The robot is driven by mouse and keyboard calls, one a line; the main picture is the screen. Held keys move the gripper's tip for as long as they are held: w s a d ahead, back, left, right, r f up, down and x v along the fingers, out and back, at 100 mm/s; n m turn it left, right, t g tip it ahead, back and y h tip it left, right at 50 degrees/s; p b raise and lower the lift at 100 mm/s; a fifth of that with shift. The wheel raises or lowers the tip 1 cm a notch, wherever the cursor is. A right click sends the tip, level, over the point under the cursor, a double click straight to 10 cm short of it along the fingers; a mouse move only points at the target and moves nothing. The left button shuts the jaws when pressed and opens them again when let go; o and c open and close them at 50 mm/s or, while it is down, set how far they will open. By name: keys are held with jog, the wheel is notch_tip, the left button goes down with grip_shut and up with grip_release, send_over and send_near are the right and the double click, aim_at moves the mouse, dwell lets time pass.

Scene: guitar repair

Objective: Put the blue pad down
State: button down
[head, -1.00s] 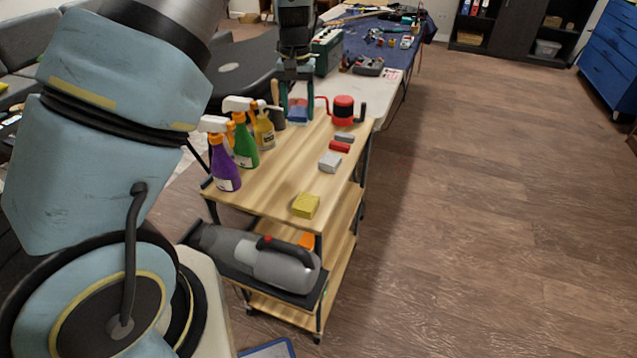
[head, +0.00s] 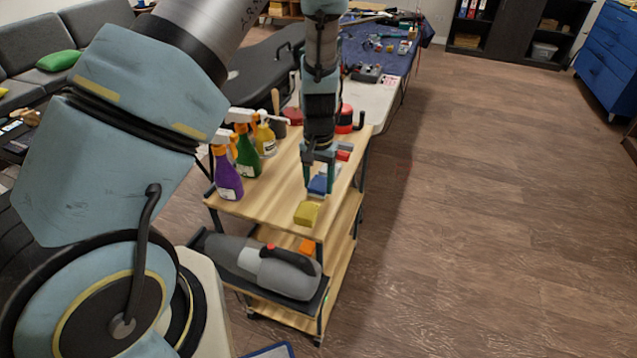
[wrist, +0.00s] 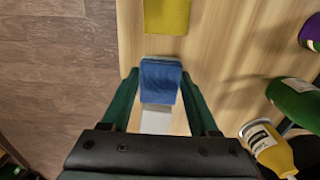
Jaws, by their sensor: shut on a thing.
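The blue pad (head: 318,185) is between the fingers of my gripper (head: 319,178), over the wooden top of the cart (head: 265,204). In the wrist view the blue pad (wrist: 160,80) sits between the two green fingertips (wrist: 160,82), and my gripper is shut on it. Whether the pad touches the cart top cannot be told. A yellow pad (head: 306,213) lies on the cart top, close in front of the blue one. A light grey block (wrist: 156,120) shows below the blue pad in the wrist view.
A purple spray bottle (head: 226,175), a green one (head: 246,158) and a yellow bottle (head: 265,138) stand on the cart's left side. A red item (head: 344,118) stands at its back. A handheld vacuum (head: 265,265) lies on the shelf below.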

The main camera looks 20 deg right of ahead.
aim_at(319, 185)
jog(key=shift+f, duration=0.6)
jog(key=shift+f, duration=0.2)
jog(key=shift+c, duration=0.7)
grip_release()
jog(key=shift+r, duration=0.1)
notch_tip(319, 185, up, 12)
jog(key=b, duration=0.2)
jog(key=shift+r+b, duration=0.15)
jog(key=shift+b, duration=0.15)
